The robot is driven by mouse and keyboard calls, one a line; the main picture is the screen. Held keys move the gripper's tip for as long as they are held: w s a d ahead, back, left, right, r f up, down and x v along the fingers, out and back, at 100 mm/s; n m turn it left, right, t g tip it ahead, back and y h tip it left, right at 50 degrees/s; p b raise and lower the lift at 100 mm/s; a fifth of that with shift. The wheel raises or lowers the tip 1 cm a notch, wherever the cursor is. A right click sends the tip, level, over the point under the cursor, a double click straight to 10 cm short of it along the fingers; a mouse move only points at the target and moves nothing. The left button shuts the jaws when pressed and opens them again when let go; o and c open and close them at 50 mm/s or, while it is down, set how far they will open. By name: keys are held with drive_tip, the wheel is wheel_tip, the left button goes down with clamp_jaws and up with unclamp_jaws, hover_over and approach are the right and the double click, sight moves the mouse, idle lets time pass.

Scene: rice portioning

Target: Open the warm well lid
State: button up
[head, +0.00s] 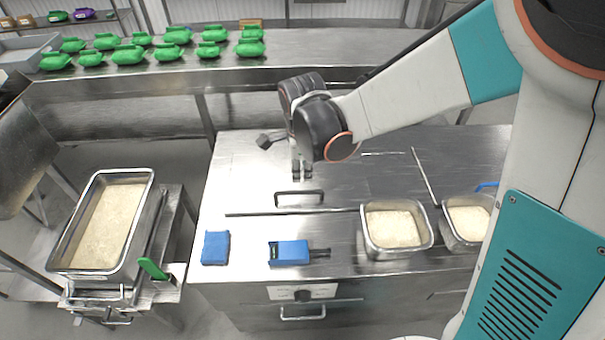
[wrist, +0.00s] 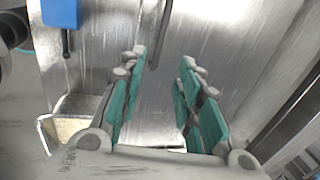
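The warm well lid (head: 345,187) is a flat steel panel in the counter top, lying shut. Its dark bar handle (head: 299,193) stands near the lid's front edge. In the wrist view the handle (wrist: 158,38) is a dark bar running in from the top edge. My gripper (head: 302,174) is above the counter, just behind the handle in the head view. In the wrist view my gripper (wrist: 162,58) has its teal-padded fingers apart with nothing held. The handle's near end shows between the fingertips there, but I cannot tell the height gap.
Two steel pans of rice, a left one (head: 369,237) and a right one (head: 448,228), stand right of the handle. A blue block (head: 215,247) and a blue tool (head: 289,252) lie in front. A large rice pan (head: 149,193) is at left. Several green containers (head: 129,54) line the back table.

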sight(301, 193)
drive_tip(key=f+b, duration=0.2)
drive_tip(key=f, duration=0.2)
drive_tip(key=w+f+b, duration=0.1)
drive_tip(key=f+b, duration=0.2)
drive_tip(key=f, duration=0.1)
drive_tip(key=w+f+b, duration=0.1)
drive_tip(key=f+b, duration=0.1)
drive_tip(key=f, duration=0.2)
drive_tip(key=shift+w+f+b, duration=0.2)
drive_tip(key=shift+w+b, duration=0.05)
drive_tip(key=shift+b, duration=0.15)
clamp_jaws()
